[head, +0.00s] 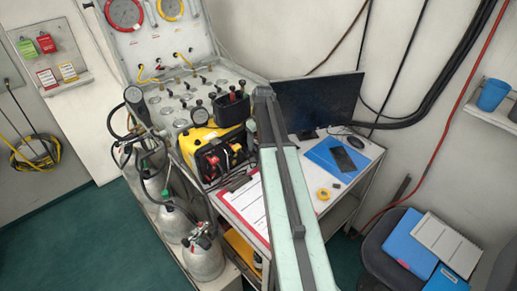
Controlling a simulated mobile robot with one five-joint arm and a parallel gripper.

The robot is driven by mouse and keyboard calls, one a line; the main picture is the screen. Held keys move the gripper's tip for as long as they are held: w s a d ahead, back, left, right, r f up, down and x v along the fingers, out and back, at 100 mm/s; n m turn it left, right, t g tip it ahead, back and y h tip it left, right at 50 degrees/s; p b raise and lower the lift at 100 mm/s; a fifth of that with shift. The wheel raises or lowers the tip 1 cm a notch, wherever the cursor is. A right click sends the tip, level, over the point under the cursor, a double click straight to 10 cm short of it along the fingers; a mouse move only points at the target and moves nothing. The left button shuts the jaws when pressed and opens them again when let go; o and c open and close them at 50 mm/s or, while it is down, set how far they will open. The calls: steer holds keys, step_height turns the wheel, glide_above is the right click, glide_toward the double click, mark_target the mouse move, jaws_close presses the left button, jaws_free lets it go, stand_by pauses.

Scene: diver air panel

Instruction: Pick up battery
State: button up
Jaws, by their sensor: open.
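A black box-like unit (213,165) with red parts on its front sits against a yellow case (205,133) on the desk, just left of my arm. It looks most like the battery, but I cannot tell for sure. My arm rises from the bottom of the head view, crosses in front of the desk and ends near the monitor's left edge. I cannot make out my gripper's fingers in this view. No object shows in its hold.
A clipboard (248,208), yellow tape (323,194), a phone (348,159) on a blue folder, and a monitor (318,104) are on the desk (370,150). Gas cylinders (204,259) stand at the front left. A chair (376,250) holds folders at right. Green floor is clear at left.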

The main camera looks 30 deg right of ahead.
jaws_close()
steer(key=shift+r, duration=0.1)
